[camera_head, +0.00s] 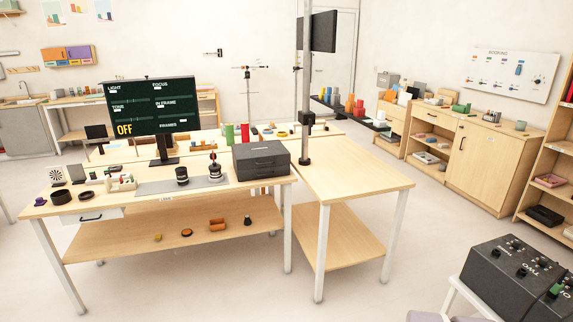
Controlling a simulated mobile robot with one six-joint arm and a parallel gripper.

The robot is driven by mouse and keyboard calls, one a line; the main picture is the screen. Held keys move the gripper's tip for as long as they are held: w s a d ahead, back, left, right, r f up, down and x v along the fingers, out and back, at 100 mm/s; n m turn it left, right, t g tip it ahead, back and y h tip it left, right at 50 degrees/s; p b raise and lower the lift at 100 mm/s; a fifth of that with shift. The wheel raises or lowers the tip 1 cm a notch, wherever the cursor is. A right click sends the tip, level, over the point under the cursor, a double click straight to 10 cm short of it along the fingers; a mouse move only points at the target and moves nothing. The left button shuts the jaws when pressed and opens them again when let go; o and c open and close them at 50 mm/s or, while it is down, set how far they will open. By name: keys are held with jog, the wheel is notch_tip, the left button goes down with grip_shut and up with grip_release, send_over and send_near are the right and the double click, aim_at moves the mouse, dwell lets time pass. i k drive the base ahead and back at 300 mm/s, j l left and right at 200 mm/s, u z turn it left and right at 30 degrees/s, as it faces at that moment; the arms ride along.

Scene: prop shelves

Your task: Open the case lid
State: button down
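A dark grey case (261,159) sits on the right end of the wooden table (110,202), in the middle of the view. Its lid looks shut, with small dark fittings on the front face too small to make out. My gripper is not in view, so its place relative to the case cannot be seen.
A monitor (151,107) reading OFF stands left of the case. A pole (305,90) rises just right of it. A second table (365,180) adjoins on the right. A black control box (510,275) is at bottom right. The floor in front is clear.

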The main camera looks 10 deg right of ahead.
aim_at(257, 155)
jog(key=i+l, duration=0.1)
jog(key=l, duration=0.15)
jog(key=i+l, duration=0.15)
jog(key=i, duration=0.3)
jog(key=i+l, duration=0.15)
jog(key=i, duration=0.3)
jog(key=i+l+u, duration=0.1)
jog(key=i, duration=0.35)
jog(key=i+l, duration=0.2)
jog(key=i, duration=0.25)
jog(key=i+l+u, duration=0.1)
jog(key=i, duration=0.35)
jog(key=i+j, duration=0.15)
jog(key=i, duration=0.15)
jog(key=i+j, duration=0.15)
jog(key=i, duration=0.15)
